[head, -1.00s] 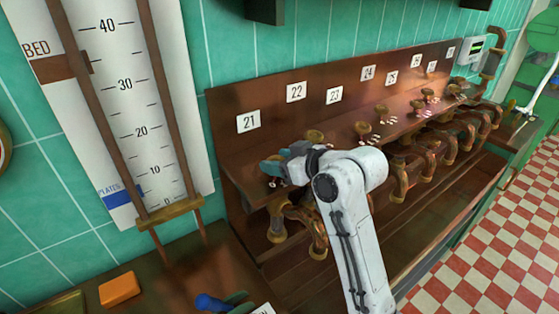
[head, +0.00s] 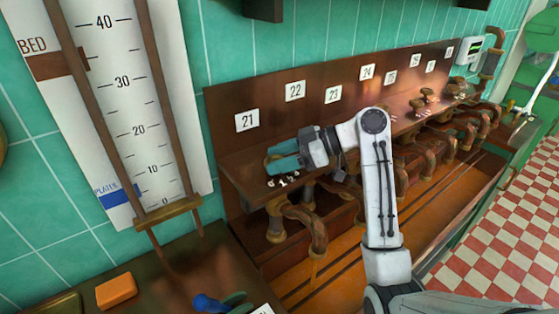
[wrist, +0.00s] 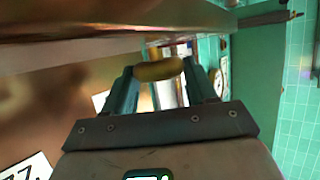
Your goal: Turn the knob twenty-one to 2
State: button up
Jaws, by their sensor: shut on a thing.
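The number plate 21 (head: 247,120) is on the wooden back panel at the left end of the row. My gripper (head: 275,156) is just below it, over the ledge, with its teal fingers pointing left. In the wrist view, my gripper (wrist: 160,72) is shut on a brass knob (wrist: 158,70), taken as knob twenty-one by its place under the plate. White dial marks (head: 283,181) show on the ledge below the fingers, partly covered. The knob's setting cannot be read.
Plates 22 (head: 295,91) and 23 (head: 333,95) continue the row to the right, with several copper pipes (head: 318,235) below the ledge. A tall scale (head: 125,90) stands at left. An orange block (head: 116,291) lies on the front counter.

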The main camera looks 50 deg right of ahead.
jog(key=shift+d+n+g+y, duration=0.1)
jog(key=shift+n+g+y, duration=0.6)
jog(key=shift+n, duration=0.1)
jog(key=o, duration=1.1)
jog(key=shift+c, duration=0.2)
jog(key=b+v, duration=0.2)
jog(key=v, duration=0.8)
jog(key=shift+s+d+r, duration=0.1)
jog(key=shift+d+r, duration=0.1)
jog(key=shift+d, duration=0.15)
